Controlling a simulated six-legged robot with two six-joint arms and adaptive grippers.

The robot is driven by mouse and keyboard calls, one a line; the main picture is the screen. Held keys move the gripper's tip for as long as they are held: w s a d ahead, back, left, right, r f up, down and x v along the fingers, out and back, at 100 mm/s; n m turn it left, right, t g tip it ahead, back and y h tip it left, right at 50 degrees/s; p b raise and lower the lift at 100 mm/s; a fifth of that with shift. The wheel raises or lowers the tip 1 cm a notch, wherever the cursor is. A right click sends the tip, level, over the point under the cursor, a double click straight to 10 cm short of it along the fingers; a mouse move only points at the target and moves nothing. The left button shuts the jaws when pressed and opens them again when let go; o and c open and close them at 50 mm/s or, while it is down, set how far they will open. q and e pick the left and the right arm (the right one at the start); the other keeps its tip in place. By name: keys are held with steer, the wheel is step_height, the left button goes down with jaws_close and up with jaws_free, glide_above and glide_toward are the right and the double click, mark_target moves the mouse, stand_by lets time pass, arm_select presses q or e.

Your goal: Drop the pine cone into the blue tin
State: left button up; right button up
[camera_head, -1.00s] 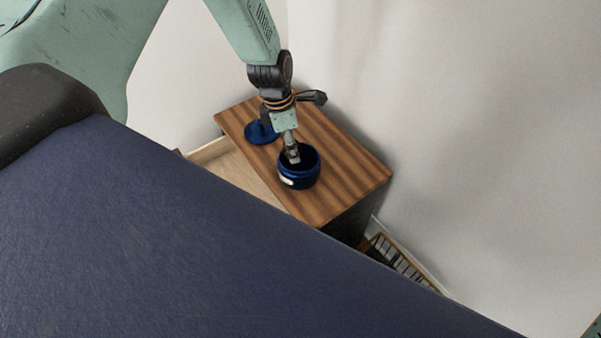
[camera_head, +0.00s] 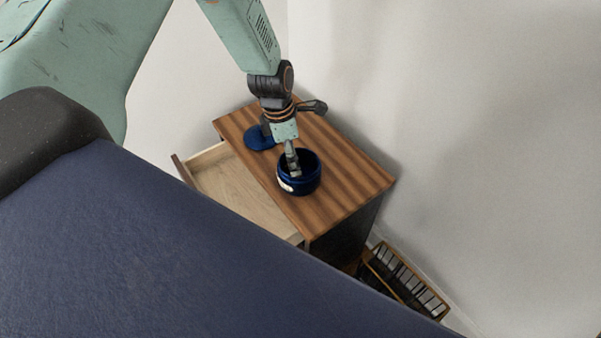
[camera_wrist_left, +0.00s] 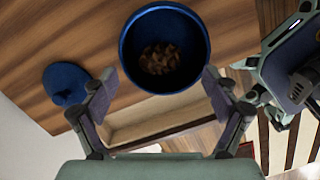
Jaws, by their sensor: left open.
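The blue tin (camera_head: 299,185) stands open on the striped wooden cabinet top. The brown pine cone (camera_wrist_left: 159,58) lies inside it, at the bottom, in the left wrist view; the head view does not show it clearly. The tin's round rim (camera_wrist_left: 124,48) also shows in the wrist view. My left gripper (camera_head: 293,168) is over the tin's mouth in the head view. In the wrist view its fingers (camera_wrist_left: 160,76) are spread wide and empty, with the tin beyond them. My right gripper is not in view.
A blue lid with a knob (camera_head: 258,139) lies on the cabinet top (camera_head: 340,180) behind the tin; it also shows in the wrist view (camera_wrist_left: 66,84). A pulled-out drawer (camera_head: 238,190) looks empty. A slatted rack (camera_head: 405,278) stands low beside the cabinet, near the wall.

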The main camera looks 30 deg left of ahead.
arm_select(q)
step_height(320, 180, up, 12)
steer(key=s+a, duration=0.1)
steer(key=shift+s+a, duration=0.15)
stand_by(0.6)
steer(key=f, duration=0.4)
steer(key=d+f, duration=0.1)
steer(key=f, duration=0.3)
steer(key=w+f, duration=0.1)
steer(key=f, duration=0.3)
steer(key=shift+w+d+f, duration=0.1)
steer(key=shift+d+f, duration=0.05)
steer(key=shift+w+r+p, duration=0.1)
steer(key=shift+r+p, duration=1.15)
steer(key=shift+p, duration=0.15)
